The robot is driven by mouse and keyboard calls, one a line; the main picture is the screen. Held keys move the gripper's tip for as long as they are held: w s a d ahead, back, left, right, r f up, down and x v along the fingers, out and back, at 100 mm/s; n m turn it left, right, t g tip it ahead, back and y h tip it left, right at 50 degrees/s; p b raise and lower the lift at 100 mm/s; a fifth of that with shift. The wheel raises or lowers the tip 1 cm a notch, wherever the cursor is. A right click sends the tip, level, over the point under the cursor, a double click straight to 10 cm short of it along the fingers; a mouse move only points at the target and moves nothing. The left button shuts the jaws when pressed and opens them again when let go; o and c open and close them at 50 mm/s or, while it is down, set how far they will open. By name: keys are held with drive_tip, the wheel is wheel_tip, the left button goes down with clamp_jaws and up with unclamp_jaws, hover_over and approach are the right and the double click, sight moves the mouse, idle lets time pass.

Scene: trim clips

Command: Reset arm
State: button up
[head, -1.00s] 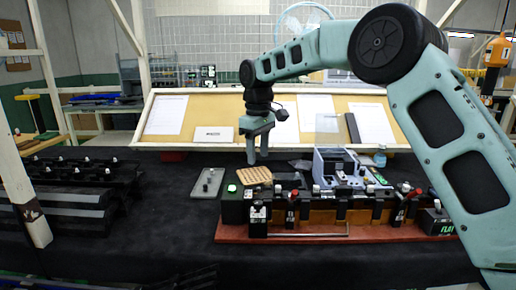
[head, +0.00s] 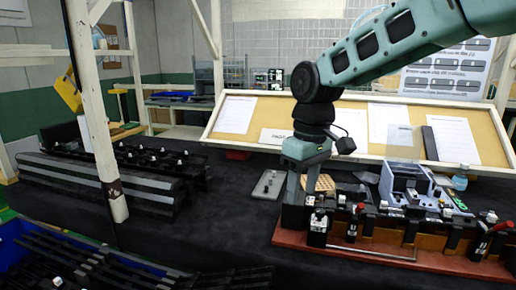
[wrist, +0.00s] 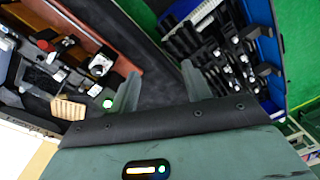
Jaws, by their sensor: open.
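My gripper (head: 302,180) is open and empty, pointing down over the left end of the fixture in the head view. Its arm reaches in from the upper right. The fixture is a red-brown board (head: 385,262) with several black clip blocks and red-tipped levers along it. The gripper partly hides its left end. In the wrist view the two fingers (wrist: 160,88) stand apart with nothing between them. The board (wrist: 110,40) is to their left, and a blue bin (wrist: 276,75) with black parts is to their right.
A tan ribbed pad (head: 323,184), a grey plate (head: 269,184) and a grey-blue device (head: 405,182) lie behind the fixture. Black rails (head: 100,180) sit at left behind a white post (head: 100,130). Dark table surface is clear at middle left (head: 205,225).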

drive_tip(key=s+d+f, duration=0.1)
drive_tip(key=s+f, duration=0.1)
drive_tip(key=s, duration=0.7)
drive_tip(key=s+d+f, duration=0.1)
drive_tip(key=s+f, duration=0.2)
drive_tip(key=s, duration=0.6)
drive_tip(key=s+d+f, duration=0.1)
drive_tip(key=s+f, duration=0.2)
drive_tip(key=s, duration=0.5)
drive_tip(key=shift+s+d+m, duration=0.3)
drive_tip(key=shift+s+m, duration=0.1)
